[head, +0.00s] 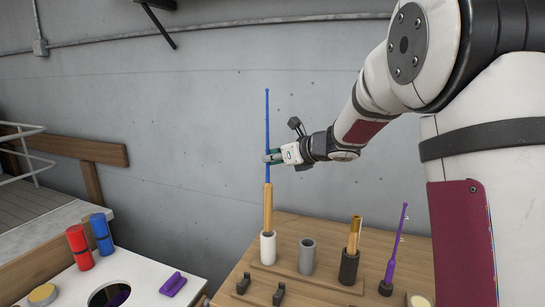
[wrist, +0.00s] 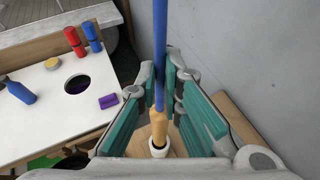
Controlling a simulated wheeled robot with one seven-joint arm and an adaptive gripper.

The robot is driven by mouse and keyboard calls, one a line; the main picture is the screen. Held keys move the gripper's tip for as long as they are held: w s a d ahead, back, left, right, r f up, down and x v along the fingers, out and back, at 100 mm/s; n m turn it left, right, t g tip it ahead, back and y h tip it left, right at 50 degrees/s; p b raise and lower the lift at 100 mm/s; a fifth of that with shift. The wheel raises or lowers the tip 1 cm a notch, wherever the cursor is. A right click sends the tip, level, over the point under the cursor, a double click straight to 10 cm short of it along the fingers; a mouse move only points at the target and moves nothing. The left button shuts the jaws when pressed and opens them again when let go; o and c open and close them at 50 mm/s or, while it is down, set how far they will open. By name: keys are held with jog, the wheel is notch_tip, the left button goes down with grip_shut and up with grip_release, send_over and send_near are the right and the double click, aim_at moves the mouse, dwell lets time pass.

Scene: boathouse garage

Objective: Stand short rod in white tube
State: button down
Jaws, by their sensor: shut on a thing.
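My gripper (head: 272,157) is shut on a thin blue rod (head: 267,120) with a tan handle (head: 268,205), gripping the blue shaft above the handle. The rod stands close to upright. Its handle's lower end meets the mouth of the white tube (head: 268,250) and looks to be inside it; how deep is hidden. In the wrist view, the blue rod (wrist: 160,50) runs between the teal finger pads, with the white tube (wrist: 158,151) below. A shorter purple rod (head: 397,240) stands in a small dark holder at the right.
Beside the white tube on the wooden bench stand a grey tube (head: 306,257) and a black tube (head: 349,268) holding a gold-coloured piece (head: 355,232). Dark clips (head: 243,284) lie in front.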

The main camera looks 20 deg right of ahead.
aim_at(271, 196)
jog(key=shift+f+b, duration=5.25)
jog(key=shift+f, duration=0.5)
jog(key=shift+f+b, duration=0.3)
jog(key=shift+b, duration=0.05)
jog(key=c, duration=1.7)
grip_release()
jog(key=shift+o, duration=0.2)
jog(key=v, duration=1.2)
